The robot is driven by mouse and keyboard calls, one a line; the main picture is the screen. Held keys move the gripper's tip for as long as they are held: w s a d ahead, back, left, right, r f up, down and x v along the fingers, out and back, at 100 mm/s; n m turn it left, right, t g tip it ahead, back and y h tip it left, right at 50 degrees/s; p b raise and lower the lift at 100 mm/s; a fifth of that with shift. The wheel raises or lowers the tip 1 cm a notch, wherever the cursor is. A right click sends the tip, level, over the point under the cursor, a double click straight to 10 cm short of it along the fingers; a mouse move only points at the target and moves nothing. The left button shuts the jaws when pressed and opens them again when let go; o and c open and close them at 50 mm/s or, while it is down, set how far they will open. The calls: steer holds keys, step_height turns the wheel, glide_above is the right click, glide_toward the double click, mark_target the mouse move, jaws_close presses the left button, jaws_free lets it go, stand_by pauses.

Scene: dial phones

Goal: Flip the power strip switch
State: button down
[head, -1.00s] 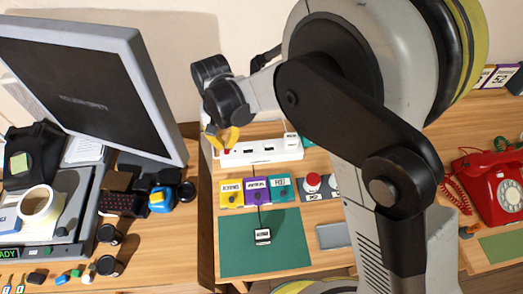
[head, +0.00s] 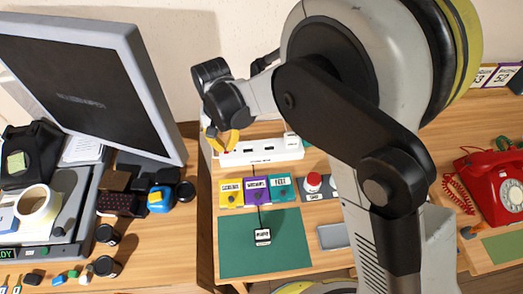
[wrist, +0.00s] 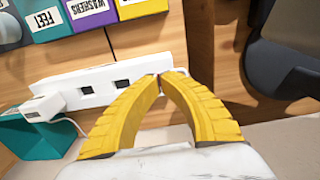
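The white power strip (head: 265,152) lies along the back of the middle table in the head view. It also shows in the wrist view (wrist: 95,92), with dark sockets and a white plug (wrist: 47,108) at its left end there. My gripper (head: 222,150) is at the strip's left end in the head view, with a bit of red, likely the switch, by its tips. In the wrist view its yellow fingers (wrist: 163,76) converge with their tips together at the strip's end. Nothing is visibly held. The fingers mostly hide the switch, so its position cannot be told.
Yellow, purple and teal labelled boxes (head: 257,191) stand just in front of the strip. A green mat (head: 285,242) lies nearer. A monitor (head: 90,80) stands at left, and a red dial phone (head: 492,185) sits at right.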

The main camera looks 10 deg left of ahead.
mark_target(227, 152)
steer(key=shift+f+b, duration=0.8)
steer(key=shift+f, duration=0.3)
stand_by(0.4)
steer(key=shift+r+p, duration=2.35)
steer(key=shift+r, duration=1.2)
steer(key=shift+d, duration=0.1)
